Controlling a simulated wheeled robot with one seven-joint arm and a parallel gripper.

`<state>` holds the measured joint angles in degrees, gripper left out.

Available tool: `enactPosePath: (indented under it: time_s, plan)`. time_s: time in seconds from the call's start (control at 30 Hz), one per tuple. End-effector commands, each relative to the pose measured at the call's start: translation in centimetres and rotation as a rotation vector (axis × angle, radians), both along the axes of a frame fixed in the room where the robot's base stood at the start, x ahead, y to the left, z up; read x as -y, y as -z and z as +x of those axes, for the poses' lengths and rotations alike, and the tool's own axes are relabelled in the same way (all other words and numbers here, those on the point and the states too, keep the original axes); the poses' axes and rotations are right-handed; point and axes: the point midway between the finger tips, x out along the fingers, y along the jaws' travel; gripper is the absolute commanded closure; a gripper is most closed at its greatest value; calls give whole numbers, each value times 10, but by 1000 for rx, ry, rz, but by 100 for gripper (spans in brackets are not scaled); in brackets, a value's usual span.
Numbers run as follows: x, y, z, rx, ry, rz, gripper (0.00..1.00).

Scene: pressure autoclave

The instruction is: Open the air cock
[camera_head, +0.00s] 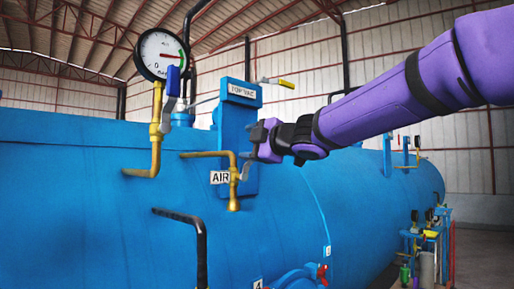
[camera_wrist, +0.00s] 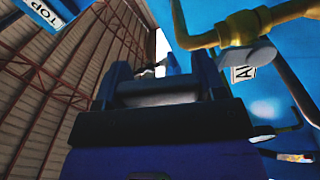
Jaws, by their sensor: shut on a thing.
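The air cock (camera_head: 233,177) is a brass pipe fitting on the blue vessel, bending down to an open spout beside a white AIR label (camera_head: 220,177). Its small grey lever (camera_head: 246,169) rises on the right side toward my gripper. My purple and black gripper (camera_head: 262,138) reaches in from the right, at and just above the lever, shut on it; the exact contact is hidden. In the wrist view, the dark fingers (camera_wrist: 163,80) stand close in front, with the brass cock (camera_wrist: 240,27) and a grey handle part (camera_wrist: 252,53) to the upper right.
A pressure gauge (camera_head: 161,53) on a brass pipe stands left, with a blue-handled valve (camera_head: 173,82) beside it. A blue TOP VAC plate (camera_head: 237,135) is behind my gripper. A yellow-tipped lever (camera_head: 278,82) lies above. A black bent pipe (camera_head: 195,235) rises below left.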

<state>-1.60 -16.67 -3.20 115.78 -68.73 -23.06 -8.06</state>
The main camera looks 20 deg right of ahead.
Motion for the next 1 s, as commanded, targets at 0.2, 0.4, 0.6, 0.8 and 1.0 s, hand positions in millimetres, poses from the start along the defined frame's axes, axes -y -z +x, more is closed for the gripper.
enactPosePath:
  time_s: [0.2, 0.4, 0.6, 0.8, 1.0]
  plan:
    - [-13, -1, -5, 51, -1, -141, 79]
    - [-20, -1, -7, 81, 0, -225, 79]
    - [-23, 0, -8, 96, -1, -265, 79]
    - [-24, 0, -9, 99, -2, -278, 79]
    - [-24, 1, -9, 99, -2, -279, 79]
